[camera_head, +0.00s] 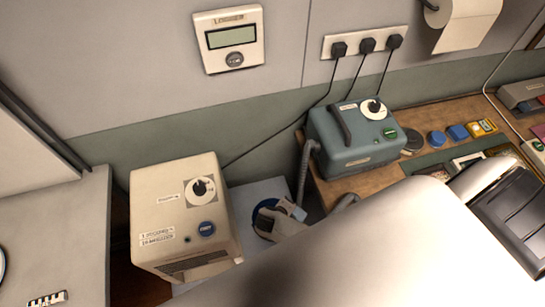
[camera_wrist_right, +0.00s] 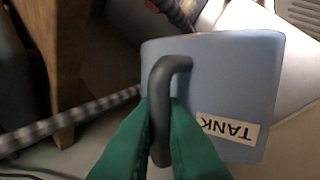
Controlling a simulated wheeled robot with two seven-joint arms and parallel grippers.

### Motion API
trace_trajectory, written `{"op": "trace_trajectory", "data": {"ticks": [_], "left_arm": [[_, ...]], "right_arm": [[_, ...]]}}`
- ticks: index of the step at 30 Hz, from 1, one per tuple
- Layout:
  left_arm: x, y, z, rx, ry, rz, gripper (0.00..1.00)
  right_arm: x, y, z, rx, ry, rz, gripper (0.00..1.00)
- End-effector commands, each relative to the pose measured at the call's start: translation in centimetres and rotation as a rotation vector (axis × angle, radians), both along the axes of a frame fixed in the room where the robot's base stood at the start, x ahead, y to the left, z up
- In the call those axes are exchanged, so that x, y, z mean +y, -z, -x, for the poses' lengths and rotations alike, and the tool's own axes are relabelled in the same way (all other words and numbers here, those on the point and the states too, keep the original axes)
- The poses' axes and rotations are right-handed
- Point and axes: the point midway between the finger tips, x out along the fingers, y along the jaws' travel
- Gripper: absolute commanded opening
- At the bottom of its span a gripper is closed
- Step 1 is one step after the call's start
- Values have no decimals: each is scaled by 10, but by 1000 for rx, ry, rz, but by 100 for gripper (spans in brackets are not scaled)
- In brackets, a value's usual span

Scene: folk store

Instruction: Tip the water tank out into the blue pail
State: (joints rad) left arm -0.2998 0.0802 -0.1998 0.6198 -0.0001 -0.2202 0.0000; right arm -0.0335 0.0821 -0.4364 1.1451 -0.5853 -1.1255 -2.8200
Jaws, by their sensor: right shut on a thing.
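The water tank (camera_wrist_right: 225,85) is a blue-grey box with a white "TANK" label, which reads upside down in the right wrist view. My right gripper (camera_wrist_right: 160,110) has its green fingers shut on the tank's dark bent handle (camera_wrist_right: 162,85). In the head view, a small round blue thing (camera_head: 260,209), probably the blue pail, shows on the grey surface between the beige machine and the wooden bench. My right arm hides much of that spot, so I cannot tell how the tank sits relative to the pail or whether it holds water. My left gripper is out of view.
A beige machine (camera_head: 177,235) with a dial stands left of the pail. A teal machine (camera_head: 355,150) with a hose sits on the wooden bench (camera_head: 455,115), cabled to wall sockets (camera_head: 365,43). Small items line the bench at right. A grey counter (camera_head: 60,235) is at left.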

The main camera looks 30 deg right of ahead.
Motion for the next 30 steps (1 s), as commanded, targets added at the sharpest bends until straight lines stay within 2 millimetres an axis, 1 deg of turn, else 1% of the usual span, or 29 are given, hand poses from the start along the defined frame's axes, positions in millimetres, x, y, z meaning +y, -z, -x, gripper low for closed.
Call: {"op": "trace_trajectory", "data": {"ticks": [30], "left_arm": [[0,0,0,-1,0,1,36]], "right_arm": [[5,-2,-12,85,-1,39,0]]}}
